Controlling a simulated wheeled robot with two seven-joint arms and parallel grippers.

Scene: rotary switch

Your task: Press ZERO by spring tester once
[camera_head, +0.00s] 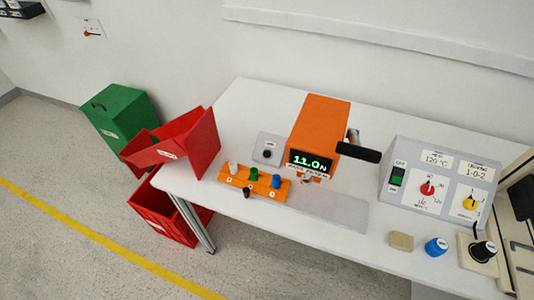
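The spring tester (318,125) is an orange upright box on the white table, with a green lit display (310,162) reading 11.0 N. A black lever handle (358,152) sticks out from its right side. Left of it stands a small grey box (268,148) with a round dark button (267,154) on its sloped face. A small label sits above the button, but its letters are too small to read for certain. Neither of my grippers shows in the head view, and nothing touches the button.
An orange block (254,181) with coloured pegs stands in front of the grey box. A red bin (205,140) is at the table's left edge. A grey control panel (440,180) with knobs stands right. A beige block (401,241) and blue knob (437,246) lie in front.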

